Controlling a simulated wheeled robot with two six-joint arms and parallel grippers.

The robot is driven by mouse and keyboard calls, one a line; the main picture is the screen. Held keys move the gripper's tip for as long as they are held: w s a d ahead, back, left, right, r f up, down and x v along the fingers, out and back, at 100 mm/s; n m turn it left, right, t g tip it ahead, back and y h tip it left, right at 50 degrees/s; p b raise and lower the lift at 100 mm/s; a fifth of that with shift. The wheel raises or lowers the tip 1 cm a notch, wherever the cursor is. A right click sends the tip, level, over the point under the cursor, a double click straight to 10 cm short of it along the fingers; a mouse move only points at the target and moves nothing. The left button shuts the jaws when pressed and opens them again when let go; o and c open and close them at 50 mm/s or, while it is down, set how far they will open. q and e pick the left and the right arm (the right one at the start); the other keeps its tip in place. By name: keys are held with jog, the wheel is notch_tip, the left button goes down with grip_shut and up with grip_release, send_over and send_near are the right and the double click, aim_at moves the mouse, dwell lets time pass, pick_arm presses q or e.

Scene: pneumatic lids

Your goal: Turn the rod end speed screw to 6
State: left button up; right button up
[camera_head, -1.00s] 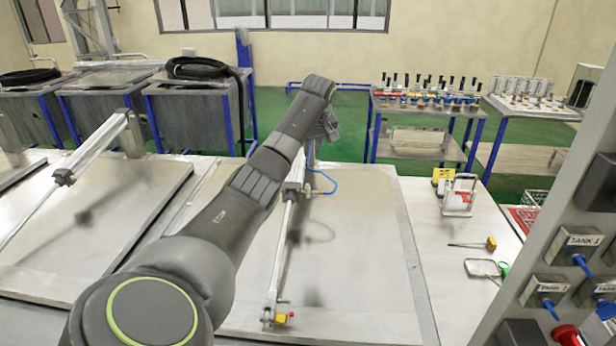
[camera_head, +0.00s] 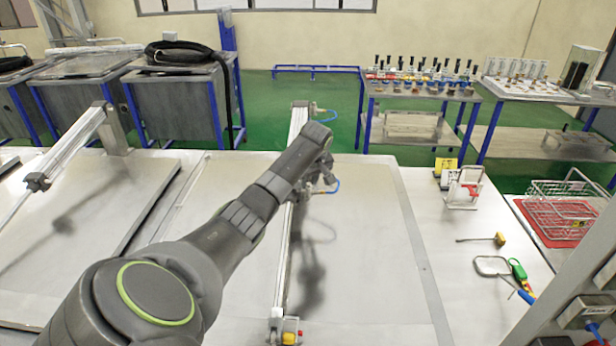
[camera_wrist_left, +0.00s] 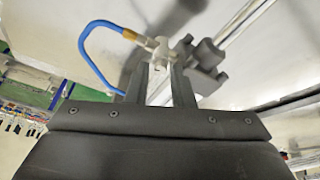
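A slim pneumatic cylinder (camera_head: 296,128) lies over the large steel lid in front of me, its thin rod (camera_head: 285,255) running toward me to an end bracket. A fitting with a blue hose (camera_head: 334,188) is at the rod end of the cylinder body. In the left wrist view, the brass-coloured fitting (camera_wrist_left: 158,47) with its blue hose shows just beyond the fingertips. My left gripper (camera_wrist_left: 161,68) is open, its two fingers apart, with the fitting between or just past them. In the head view, it (camera_head: 325,180) is partly hidden at the cylinder. The screw's number is unreadable. My right gripper is out of view.
A second cylinder (camera_head: 70,150) stands over the lid at left. A dark control panel (camera_head: 590,310) borders the lower right.

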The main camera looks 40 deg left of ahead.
pick_arm(q)
jog(key=shift+d, duration=0.1)
jog(key=shift+s+d+r, duration=0.1)
jog(key=shift+s+r, duration=0.05)
grip_shut()
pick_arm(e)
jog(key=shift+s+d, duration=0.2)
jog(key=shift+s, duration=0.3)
